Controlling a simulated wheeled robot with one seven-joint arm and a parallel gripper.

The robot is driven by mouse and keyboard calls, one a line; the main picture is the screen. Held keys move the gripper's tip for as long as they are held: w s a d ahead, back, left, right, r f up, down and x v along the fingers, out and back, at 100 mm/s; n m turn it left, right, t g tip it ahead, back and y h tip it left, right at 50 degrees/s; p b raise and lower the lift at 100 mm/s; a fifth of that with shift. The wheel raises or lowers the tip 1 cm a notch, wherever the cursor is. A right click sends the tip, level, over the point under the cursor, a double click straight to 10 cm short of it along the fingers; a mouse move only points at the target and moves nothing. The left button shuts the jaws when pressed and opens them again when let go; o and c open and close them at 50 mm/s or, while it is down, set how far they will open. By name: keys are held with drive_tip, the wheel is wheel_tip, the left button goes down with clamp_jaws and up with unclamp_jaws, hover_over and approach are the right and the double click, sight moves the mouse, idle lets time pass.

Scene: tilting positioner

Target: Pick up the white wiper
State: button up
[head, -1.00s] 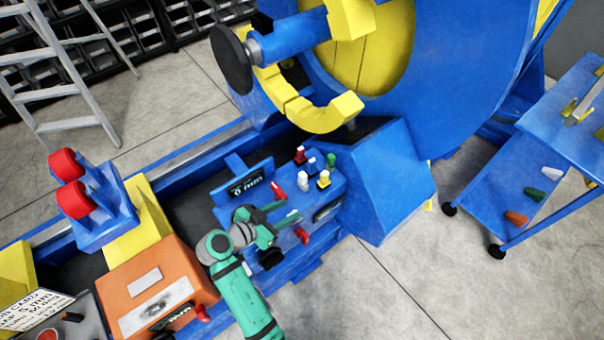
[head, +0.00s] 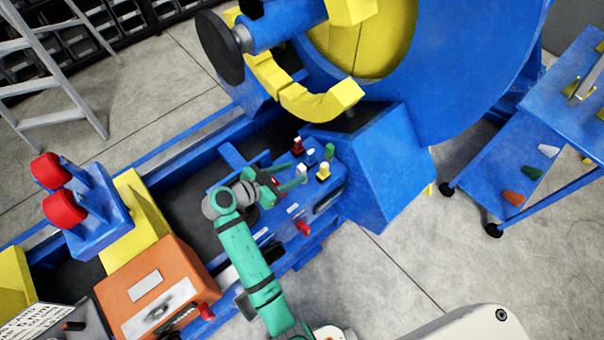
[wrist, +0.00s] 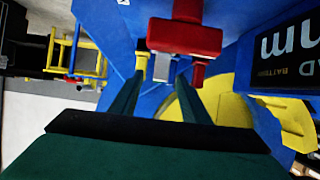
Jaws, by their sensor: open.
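My gripper (head: 293,183) is open, low over the blue control panel, its fingers pointing right toward a cluster of small coloured pieces. A small white piece (head: 301,169) stands in that cluster, right by the fingertips and partly hidden; I cannot tell whether they touch it. In the wrist view my gripper (wrist: 160,80) has its fingers apart, with a pale grey block (wrist: 158,68) between and beyond the tips, possibly the same white piece. Another white piece, flat and wedge-like (head: 548,151), lies on the cart's lower shelf. The frames do not settle which is the wiper.
Yellow (head: 323,172), green (head: 329,152) and red (head: 298,146) pieces crowd the panel. A large red block (wrist: 185,38) is close above the fingers in the wrist view.

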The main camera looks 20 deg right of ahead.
sight(299, 170)
drive_tip(key=x, duration=0.5)
drive_tip(key=shift+r, duration=0.1)
drive_tip(key=shift+w, duration=0.1)
clamp_jaws()
